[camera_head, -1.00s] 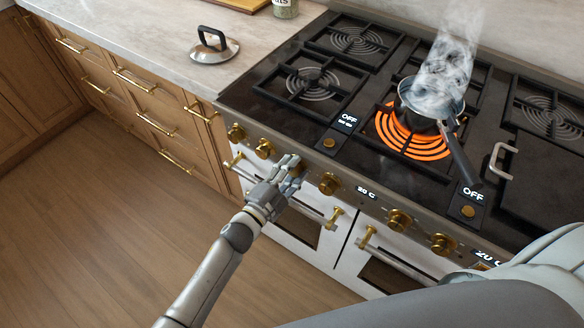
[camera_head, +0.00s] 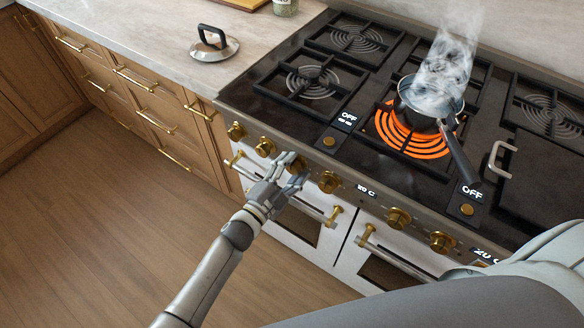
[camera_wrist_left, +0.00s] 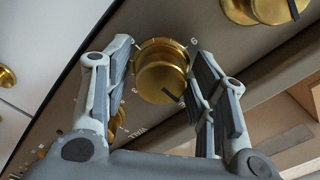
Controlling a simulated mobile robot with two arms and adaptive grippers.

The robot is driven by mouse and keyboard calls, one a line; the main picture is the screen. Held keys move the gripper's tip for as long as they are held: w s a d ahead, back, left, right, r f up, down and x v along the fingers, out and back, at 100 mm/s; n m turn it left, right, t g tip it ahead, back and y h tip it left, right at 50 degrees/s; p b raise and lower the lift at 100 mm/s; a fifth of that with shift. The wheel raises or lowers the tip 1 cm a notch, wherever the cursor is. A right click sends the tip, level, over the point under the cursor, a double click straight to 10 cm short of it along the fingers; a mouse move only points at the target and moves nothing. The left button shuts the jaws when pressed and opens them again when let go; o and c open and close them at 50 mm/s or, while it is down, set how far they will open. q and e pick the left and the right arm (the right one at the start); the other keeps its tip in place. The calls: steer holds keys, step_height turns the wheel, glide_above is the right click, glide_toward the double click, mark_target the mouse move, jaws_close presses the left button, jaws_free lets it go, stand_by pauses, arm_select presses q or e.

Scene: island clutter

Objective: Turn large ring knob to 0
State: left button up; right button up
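The glowing orange ring burner (camera_head: 408,146) is on under a steaming pan (camera_head: 432,98). A brass knob (camera_head: 298,166) on the front panel is partly hidden by my left gripper (camera_head: 287,170). In the left wrist view this knob (camera_wrist_left: 160,78) sits between the two spread fingers of my left gripper (camera_wrist_left: 162,85), with small gaps on both sides. Its black pointer mark faces lower right, with dial digits around it. From the views I cannot tell whether this knob belongs to the glowing burner. My right gripper is out of the picture.
More brass knobs (camera_head: 329,182) line the panel on both sides. Oven door handles (camera_head: 335,216) stick out below. A lid (camera_head: 214,47) lies on the counter (camera_head: 150,40). The pan's handle (camera_head: 460,158) points toward the front. Open floor (camera_head: 90,240) lies at the left.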

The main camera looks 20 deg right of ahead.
arm_select(q)
steer(key=v, duration=1.2)
stand_by(0.6)
steer(key=s+a+f+n+g+y, duration=0.1)
steer(key=s+a+f+n+y, duration=0.2)
steer(key=a+f, duration=0.45)
steer(key=s+a+f+n+y, duration=0.1)
steer(key=a+f+n+y, duration=0.35)
steer(key=f, duration=0.65)
steer(key=s+a+f+n+g+y, duration=0.1)
steer(key=s+a+f+n+y, duration=0.2)
steer(key=a+f, duration=0.5)
steer(key=s+a+f+n+g+y, duration=0.1)
steer(key=s+a+f+n+g, duration=0.1)
steer(key=s+f, duration=0.3)
steer(key=s+a+f+n+g+y, duration=0.1)
steer(key=s+a+f+n+g, duration=0.2)
steer(key=s, duration=1.1)
steer(key=s+a+f+n+g+y, duration=0.1)
steer(key=s+a+f+n+g, duration=0.2)
steer(key=s+f, duration=0.5)
steer(key=shift+s+a+f+y, duration=0.3)
steer(key=shift+s+a, duration=0.3)
steer(key=shift+s, duration=0.55)
